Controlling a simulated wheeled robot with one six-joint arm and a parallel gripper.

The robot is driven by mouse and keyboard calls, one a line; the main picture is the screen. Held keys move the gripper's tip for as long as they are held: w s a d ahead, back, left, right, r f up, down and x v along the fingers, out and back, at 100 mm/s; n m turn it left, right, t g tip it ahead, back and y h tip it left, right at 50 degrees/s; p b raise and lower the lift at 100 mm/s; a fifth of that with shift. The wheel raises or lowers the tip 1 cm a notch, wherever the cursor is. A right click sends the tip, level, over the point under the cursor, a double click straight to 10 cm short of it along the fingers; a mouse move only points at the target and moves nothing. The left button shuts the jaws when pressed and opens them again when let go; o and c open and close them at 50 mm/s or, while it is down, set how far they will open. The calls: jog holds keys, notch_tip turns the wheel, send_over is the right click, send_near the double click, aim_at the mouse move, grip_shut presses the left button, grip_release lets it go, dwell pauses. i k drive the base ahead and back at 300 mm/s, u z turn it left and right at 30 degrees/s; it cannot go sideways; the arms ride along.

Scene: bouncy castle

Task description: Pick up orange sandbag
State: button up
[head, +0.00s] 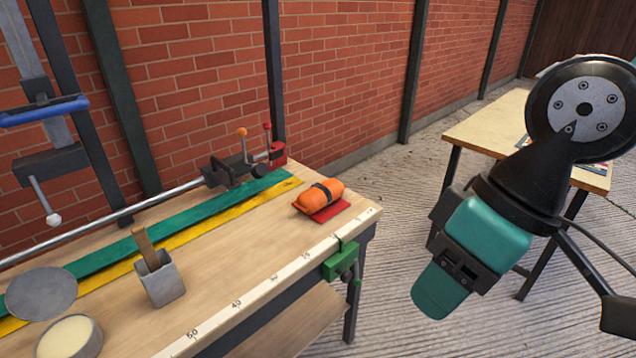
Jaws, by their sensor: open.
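The orange sandbag (317,193) is a plump orange roll with a dark band around its middle. It lies at the far right corner of the wooden workbench (250,245), on top of a flat red piece (331,211). My gripper (459,270), with teal and black parts, is at the right of the head view, above the floor beyond the bench's end. It is open, with nothing seen in it, and is well apart from the sandbag. Its fingertips are hard to make out from this angle.
A metal rail with a clamp (235,168) runs along the bench's back, beside green and yellow strips. A grey holder (160,280) and round tins stand at front left. A green clamp (342,260) grips the front edge. Another table (485,120) stands behind my arm.

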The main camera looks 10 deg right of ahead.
aim_at(319, 196)
jog(key=u, duration=0.5)
jog(key=i, duration=1)
jog(key=u, duration=0.6)
